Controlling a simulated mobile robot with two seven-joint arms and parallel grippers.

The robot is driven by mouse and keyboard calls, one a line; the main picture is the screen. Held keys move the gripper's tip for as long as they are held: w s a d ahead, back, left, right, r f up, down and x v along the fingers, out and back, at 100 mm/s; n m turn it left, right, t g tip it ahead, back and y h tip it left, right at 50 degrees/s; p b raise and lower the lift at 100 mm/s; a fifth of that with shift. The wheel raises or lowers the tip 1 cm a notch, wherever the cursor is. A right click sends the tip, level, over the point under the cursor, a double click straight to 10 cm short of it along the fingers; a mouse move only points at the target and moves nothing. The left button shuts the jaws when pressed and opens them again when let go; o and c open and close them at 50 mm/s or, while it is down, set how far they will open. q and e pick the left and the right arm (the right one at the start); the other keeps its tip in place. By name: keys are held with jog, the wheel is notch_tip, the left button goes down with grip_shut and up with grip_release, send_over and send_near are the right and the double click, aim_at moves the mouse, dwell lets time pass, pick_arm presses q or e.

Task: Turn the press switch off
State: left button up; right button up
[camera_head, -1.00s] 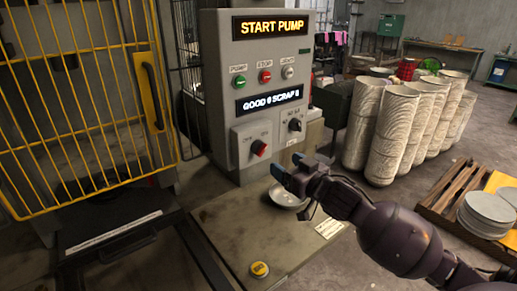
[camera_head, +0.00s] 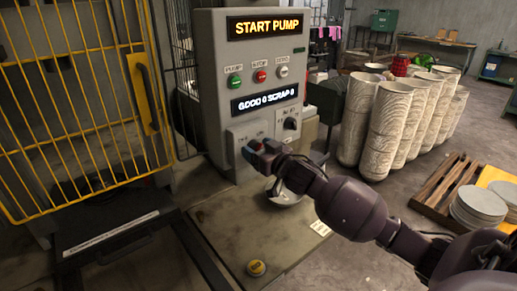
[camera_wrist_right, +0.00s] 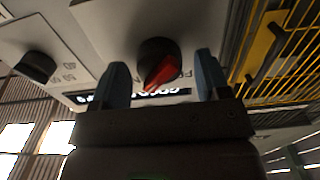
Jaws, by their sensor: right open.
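The press switch is a black rotary knob with a red pointer on the grey control box (camera_head: 212,120). In the head view it is mostly hidden behind my right gripper (camera_head: 262,157). In the right wrist view the knob (camera_wrist_right: 158,62) shows clearly, with its red pointer slanting. It appears between the two blue fingertips of my right gripper, which is open with a gap on each side. The fingers are close to the panel; I cannot tell whether they reach around the knob. My left gripper is out of view.
A second black knob (camera_head: 290,124) sits right of the switch. Above are green (camera_head: 235,81), red (camera_head: 260,77) and white buttons and a lit START PUMP sign (camera_head: 266,26). A metal bowl (camera_head: 284,196) lies below my right arm. A yellow cage (camera_head: 80,90) stands left.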

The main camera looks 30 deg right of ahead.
jog(key=c, duration=0.9)
jog(key=shift+n, duration=0.3)
jog(key=n, duration=0.3)
jog(key=shift+a+n, duration=0.1)
jog(key=shift+n, duration=0.2)
jog(key=n, duration=0.4)
jog(key=shift+n, duration=0.3)
jog(key=n, duration=0.4)
jog(key=shift+a+f+n, duration=0.1)
jog(key=shift+n, duration=0.2)
jog(key=shift+f+n, duration=0.1)
jog(key=shift+n, duration=2.2)
